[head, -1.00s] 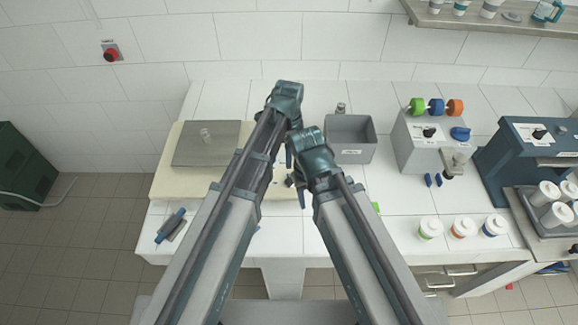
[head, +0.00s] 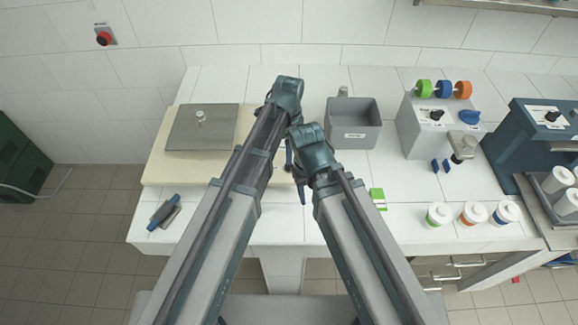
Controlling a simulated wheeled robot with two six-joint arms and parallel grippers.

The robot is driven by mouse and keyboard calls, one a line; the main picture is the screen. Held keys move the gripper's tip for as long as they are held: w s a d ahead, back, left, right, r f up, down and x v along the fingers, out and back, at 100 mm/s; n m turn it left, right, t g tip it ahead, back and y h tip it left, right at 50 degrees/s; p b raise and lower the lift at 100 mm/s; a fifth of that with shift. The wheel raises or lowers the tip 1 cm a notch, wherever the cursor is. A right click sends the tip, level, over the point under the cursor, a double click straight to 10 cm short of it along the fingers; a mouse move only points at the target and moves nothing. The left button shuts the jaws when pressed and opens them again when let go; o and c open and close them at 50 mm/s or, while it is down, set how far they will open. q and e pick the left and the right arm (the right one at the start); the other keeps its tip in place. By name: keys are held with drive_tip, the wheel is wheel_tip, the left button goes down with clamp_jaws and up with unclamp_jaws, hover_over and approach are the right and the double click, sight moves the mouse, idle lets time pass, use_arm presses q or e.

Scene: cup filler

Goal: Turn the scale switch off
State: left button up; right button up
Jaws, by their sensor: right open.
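A wide cream base with a grey metal plate (head: 182,136) on it, which looks like the scale, lies at the back left of the white counter. A small clear or metal piece (head: 201,118) stands on the plate. I cannot make out a switch on it; my arms cover its right side. My right gripper (head: 295,178) is open and empty, at the right edge of the cream base. My left arm reaches over the base's right part, and its gripper is hidden behind the wrist.
A grey bin (head: 353,133) stands right of my arms. Further right are a dispenser with a black knob (head: 436,115), several lidded cups (head: 472,213) and a dark blue machine (head: 520,150). A blue-handled tool (head: 164,211) lies front left. A red wall button (head: 104,38) is above.

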use_arm(q)
wheel_tip(320, 180, down, 7)
drive_tip(key=b, duration=0.5)
drive_tip(key=shift+b, duration=0.4)
drive_tip(key=shift+r, duration=0.1)
drive_tip(key=c, duration=1.4)
